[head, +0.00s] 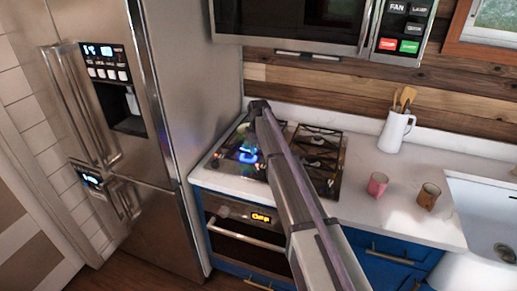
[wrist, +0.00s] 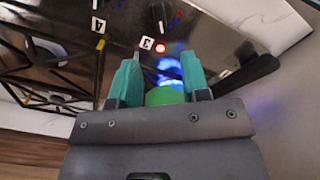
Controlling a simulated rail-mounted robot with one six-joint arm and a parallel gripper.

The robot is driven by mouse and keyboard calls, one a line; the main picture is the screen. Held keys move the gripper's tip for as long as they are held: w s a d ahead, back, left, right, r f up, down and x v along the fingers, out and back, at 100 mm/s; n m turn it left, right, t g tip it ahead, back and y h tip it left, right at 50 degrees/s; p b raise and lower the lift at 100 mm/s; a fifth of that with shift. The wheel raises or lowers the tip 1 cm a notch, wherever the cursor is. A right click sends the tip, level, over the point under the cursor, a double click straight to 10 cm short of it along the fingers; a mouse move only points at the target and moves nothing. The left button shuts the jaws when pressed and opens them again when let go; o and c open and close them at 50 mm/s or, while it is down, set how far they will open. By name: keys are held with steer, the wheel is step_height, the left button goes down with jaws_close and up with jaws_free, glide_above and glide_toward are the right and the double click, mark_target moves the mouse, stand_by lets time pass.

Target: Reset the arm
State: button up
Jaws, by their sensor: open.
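My arm (head: 291,190) reaches from the lower right over the counter to the stove. In the head view my gripper is mostly hidden behind the arm. In the wrist view my gripper (wrist: 162,66) has its two teal fingers apart, over the stove's control area. A round green patch (wrist: 165,96) shows between the finger bases; I cannot tell whether it belongs to the gripper. A knob (wrist: 160,14), a label reading 3 and a lit red light (wrist: 160,47) lie just beyond the fingertips. A blue glow shows between the fingers.
The stove (head: 318,150) has black grates. A fridge (head: 165,130) stands close on the left and a microwave (head: 290,22) hangs above. A pink cup (head: 377,184), a brown mug (head: 428,196) and a white pitcher (head: 393,133) with utensils stand right, beside the sink (head: 485,215).

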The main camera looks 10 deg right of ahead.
steer(key=s+f+b, duration=0.2)
steer(key=s+f, duration=0.1)
steer(key=s, duration=3.5)
steer(key=shift+s+m+b, duration=0.15)
steer(key=shift+m+b, duration=0.25)
